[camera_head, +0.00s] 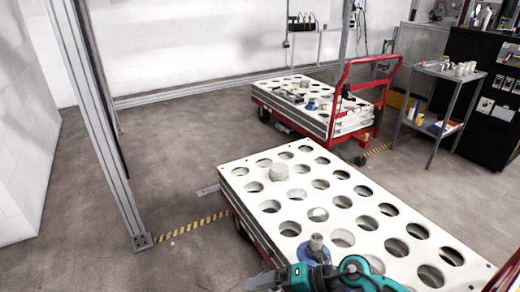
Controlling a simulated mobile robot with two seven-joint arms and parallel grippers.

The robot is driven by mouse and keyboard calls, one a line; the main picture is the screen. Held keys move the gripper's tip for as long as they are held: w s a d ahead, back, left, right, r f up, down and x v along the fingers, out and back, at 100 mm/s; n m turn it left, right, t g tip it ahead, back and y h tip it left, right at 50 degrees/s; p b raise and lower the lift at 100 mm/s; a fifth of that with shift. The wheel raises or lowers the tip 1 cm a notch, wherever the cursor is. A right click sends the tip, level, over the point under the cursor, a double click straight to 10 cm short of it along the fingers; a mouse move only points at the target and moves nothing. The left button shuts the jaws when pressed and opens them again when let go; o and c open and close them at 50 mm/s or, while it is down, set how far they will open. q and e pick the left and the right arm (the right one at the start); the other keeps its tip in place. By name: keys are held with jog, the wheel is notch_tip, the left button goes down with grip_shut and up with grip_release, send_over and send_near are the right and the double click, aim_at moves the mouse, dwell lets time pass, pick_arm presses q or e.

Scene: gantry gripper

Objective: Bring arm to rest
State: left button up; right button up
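Part of one of my arms, teal and black, shows at the bottom centre of the head view, over the near edge of a white cart top (234,178) full of round holes. I cannot tell which arm it is. No gripper fingers can be made out, so neither gripper's opening shows. A blue part with a grey knob (314,252) sits on the cart top just beyond the arm. I cannot tell whether the arm touches it.
A second cart with a red handle (336,88) holds several small parts behind. A metal post (100,120) stands at left. A shelf trolley (450,71) and black cabinet (488,100) are at right. Floor at left is clear.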

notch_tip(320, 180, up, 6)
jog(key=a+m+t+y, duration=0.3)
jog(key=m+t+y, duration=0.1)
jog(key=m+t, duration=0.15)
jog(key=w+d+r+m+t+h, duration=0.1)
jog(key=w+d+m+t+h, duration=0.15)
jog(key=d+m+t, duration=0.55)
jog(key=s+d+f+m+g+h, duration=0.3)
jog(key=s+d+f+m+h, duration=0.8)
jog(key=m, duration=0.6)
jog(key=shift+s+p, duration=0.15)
jog(key=shift+p, duration=0.3)
